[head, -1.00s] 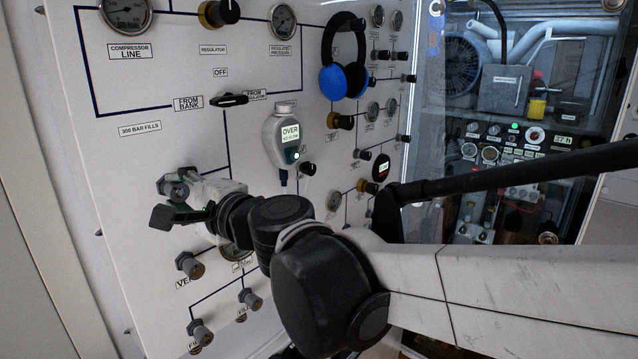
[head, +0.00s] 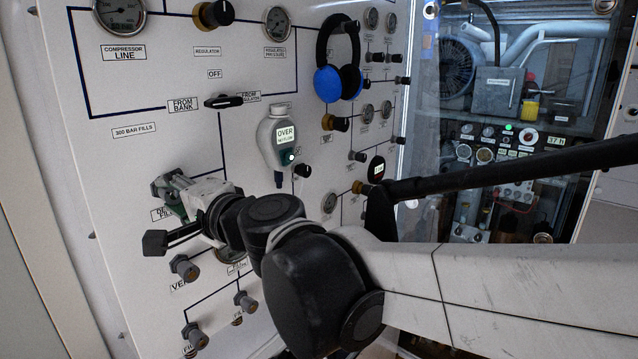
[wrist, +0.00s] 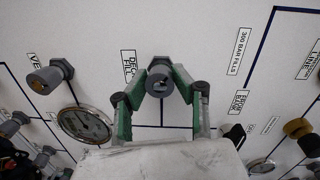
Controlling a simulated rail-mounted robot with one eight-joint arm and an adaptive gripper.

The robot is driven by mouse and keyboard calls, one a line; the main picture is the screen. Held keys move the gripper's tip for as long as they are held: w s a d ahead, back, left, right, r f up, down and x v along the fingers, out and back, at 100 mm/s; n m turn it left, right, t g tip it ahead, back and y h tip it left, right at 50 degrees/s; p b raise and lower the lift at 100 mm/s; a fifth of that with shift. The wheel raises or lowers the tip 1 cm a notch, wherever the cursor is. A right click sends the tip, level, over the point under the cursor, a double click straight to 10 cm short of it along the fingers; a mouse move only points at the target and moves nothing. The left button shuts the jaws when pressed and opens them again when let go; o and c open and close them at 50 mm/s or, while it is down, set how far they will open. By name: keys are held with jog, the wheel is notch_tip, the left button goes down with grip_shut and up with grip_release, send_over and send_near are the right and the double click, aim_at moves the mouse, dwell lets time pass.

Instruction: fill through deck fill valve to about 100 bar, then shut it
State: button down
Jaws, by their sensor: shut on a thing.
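The deck fill valve (wrist: 160,84) is a grey round knob on a hex base on the white panel, beside a partly covered label (wrist: 129,67). My gripper (wrist: 161,79) has its green-padded fingers on both sides of the knob and is shut on it. In the head view my gripper (head: 178,196) is at the panel's left side, and its fingers hide most of the valve. A round gauge (wrist: 85,124) is beside the valve in the wrist view; its reading is too small to tell. In the head view this gauge (head: 232,256) is mostly hidden behind my gripper.
A grey handheld meter (head: 284,140) shows "OVER" with a smaller unclear line. Another grey knob (head: 184,268) sits just below my gripper, with fill knobs (head: 195,335) lower. Blue headphones (head: 339,70) hang on the panel. A selector (head: 224,101) is above.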

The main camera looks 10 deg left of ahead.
jog(key=shift+s+f, duration=0.1)
jog(key=shift+f, duration=0.05)
jog(key=c, duration=1.4)
grip_release()
jog(key=shift+d, duration=0.1)
jog(key=v, duration=1.1)
jog(key=shift+s+d, duration=0.25)
jog(key=shift+d, duration=0.1)
